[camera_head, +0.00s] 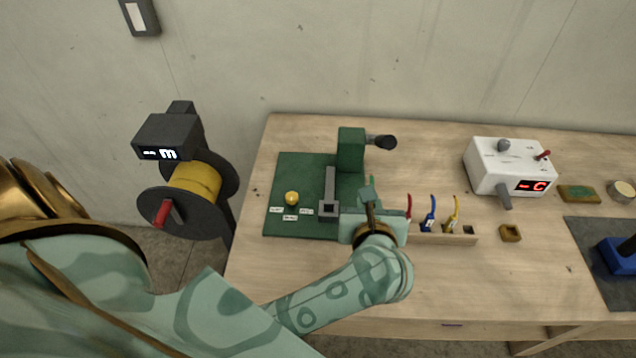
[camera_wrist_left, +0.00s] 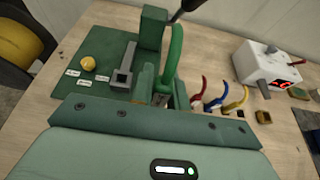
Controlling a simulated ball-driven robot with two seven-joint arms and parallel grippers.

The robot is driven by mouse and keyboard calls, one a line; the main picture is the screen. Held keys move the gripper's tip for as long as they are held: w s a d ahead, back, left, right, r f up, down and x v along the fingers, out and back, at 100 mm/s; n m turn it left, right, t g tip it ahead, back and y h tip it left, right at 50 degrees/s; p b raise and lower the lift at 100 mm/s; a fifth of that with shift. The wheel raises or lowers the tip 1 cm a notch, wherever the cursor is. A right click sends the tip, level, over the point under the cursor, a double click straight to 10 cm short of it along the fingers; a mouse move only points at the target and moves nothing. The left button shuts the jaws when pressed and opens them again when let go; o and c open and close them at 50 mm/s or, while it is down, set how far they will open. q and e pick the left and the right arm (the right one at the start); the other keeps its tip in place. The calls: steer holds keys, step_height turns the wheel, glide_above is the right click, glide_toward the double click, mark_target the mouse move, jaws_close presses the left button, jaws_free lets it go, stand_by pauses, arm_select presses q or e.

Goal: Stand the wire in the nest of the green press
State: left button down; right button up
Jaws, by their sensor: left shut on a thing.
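The green press (camera_head: 350,150) stands at the back of its dark green base plate (camera_head: 278,218), with a dark lever (camera_head: 383,142) at its top right. A grey square nest with a dark opening (camera_head: 328,208) sits at the plate's front, at the end of a grey bar; it also shows in the wrist view (camera_wrist_left: 122,78). My left gripper (camera_head: 368,200) is shut on a green wire (camera_wrist_left: 176,50), which stands up curved above the fingers. In the head view the wire and fingers are right of the nest and apart from it. The wire's lower end is hidden.
A wooden rack (camera_head: 455,239) holds red, blue (camera_head: 431,215) and yellow (camera_head: 455,212) wires right of my gripper. A yellow knob (camera_head: 292,198) is on the plate left of the nest. A white tester box (camera_head: 505,168) stands farther right. A yellow spool (camera_head: 195,182) stands left of the table.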

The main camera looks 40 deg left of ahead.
arm_select(q)
steer(key=w+a+f, duration=0.4)
steer(key=a, duration=0.4)
steer(key=b, duration=0.1)
glide_above(329, 203)
steer(key=d, duration=0.1)
step_height(329, 203, down, 4)
steer(key=f, duration=0.2)
steer(key=a+f, duration=0.1)
steer(key=f, duration=0.1)
steer(key=shift+s+f+b, duration=0.1)
steer(key=shift+f+b, duration=0.05)
steer(key=shift+b, duration=0.15)
steer(key=shift+f, duration=0.3)
arm_select(e)
steer(key=shift+w+a+f, duration=0.15)
steer(key=shift+f, duration=0.6)
